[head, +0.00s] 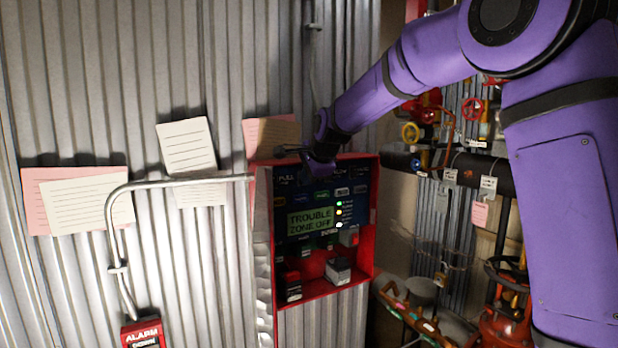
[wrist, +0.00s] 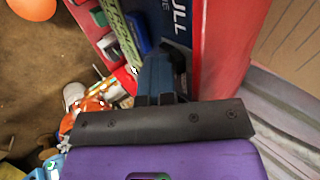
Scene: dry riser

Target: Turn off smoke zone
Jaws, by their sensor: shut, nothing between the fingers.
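A red alarm panel box (head: 368,215) hangs on the corrugated wall, with a dark blue face. Its green screen (head: 310,221) reads "TROUBLE ZONE OFF", with small lit lamps (head: 338,211) to its right. Labelled spots run along the top of the face; one reads "PULL". I cannot make out a smoke zone label. My gripper (head: 318,170) is at the panel's upper edge, in front of the top row, and hides part of it. In the wrist view my gripper (wrist: 160,99) is shut and empty, close to the blue face; I cannot tell whether it touches.
A grey pipe (head: 180,183) runs along the wall to the panel's left side, above a small red alarm box (head: 142,333). Paper notes (head: 186,145) are on the wall. Pipes and valves (head: 472,108) crowd the right, behind my arm.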

